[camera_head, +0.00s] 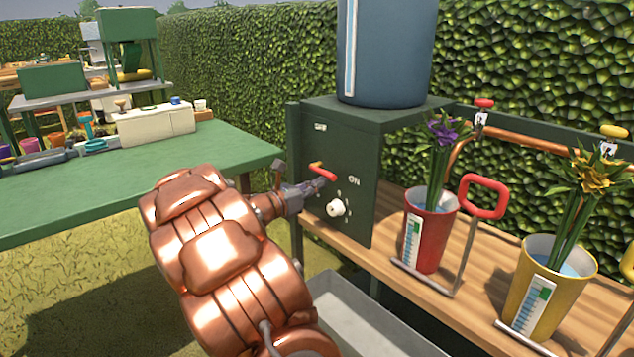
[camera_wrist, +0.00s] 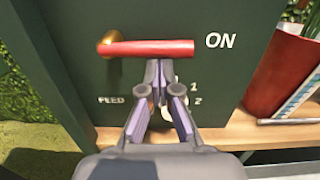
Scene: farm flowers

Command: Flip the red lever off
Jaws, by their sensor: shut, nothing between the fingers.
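The red lever (camera_head: 322,172) is on the front of a dark green panel (camera_head: 345,205), between an OFF label at upper left and an ON label at right. In the wrist view the red lever (camera_wrist: 150,48) lies about level, from its brass pivot at left toward the ON label. My gripper (camera_head: 318,186) is shut and empty, just below the lever in the head view. In the wrist view my gripper (camera_wrist: 156,62) has its fingertips right under the lever's bar. I cannot tell whether they touch it.
A white knob (camera_head: 336,208) with number marks sits below the lever. A blue tank (camera_head: 388,50) stands on the box. Red (camera_head: 428,240) and yellow (camera_head: 545,290) flower pots stand on the wooden shelf at right. A green table (camera_head: 130,170) is at left.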

